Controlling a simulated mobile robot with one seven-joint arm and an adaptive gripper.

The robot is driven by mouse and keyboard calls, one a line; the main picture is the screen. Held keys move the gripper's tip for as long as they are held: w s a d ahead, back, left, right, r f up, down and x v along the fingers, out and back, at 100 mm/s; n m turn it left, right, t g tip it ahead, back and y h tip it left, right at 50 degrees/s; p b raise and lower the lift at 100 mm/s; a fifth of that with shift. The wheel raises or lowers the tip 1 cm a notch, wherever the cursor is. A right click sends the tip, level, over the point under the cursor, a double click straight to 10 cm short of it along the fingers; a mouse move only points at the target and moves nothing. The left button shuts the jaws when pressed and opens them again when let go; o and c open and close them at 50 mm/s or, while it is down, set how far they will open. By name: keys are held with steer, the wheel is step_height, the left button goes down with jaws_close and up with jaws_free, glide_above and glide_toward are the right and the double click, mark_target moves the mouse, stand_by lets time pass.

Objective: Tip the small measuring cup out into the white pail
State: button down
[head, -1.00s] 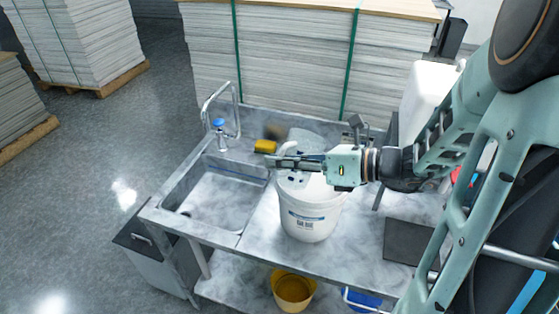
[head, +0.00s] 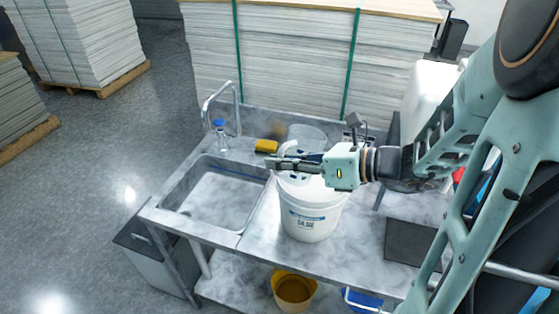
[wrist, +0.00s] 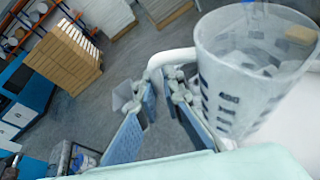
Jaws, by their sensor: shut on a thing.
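The white pail (head: 312,218) stands upright on the bench, its top partly hidden by my gripper (head: 279,163). My gripper is above the pail and points left. In the wrist view the cup (wrist: 250,75) is large at the upper right, with dark volume marks. Its white handle reaches between the fingertips of my gripper (wrist: 163,85), which are shut on it. I cannot tell what is in the cup. A white surface, apparently the pail (wrist: 290,125), lies below it.
A sink (head: 212,195) with a tap (head: 222,105) is left of the pail. A yellow sponge (head: 266,146) and a clear flask (head: 220,138) stand behind the sink. A yellow bucket (head: 293,290) is on the lower shelf. A dark plate (head: 412,242) lies at the right.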

steer(key=shift+r+p, duration=0.6)
steer(key=shift+r, duration=2.4)
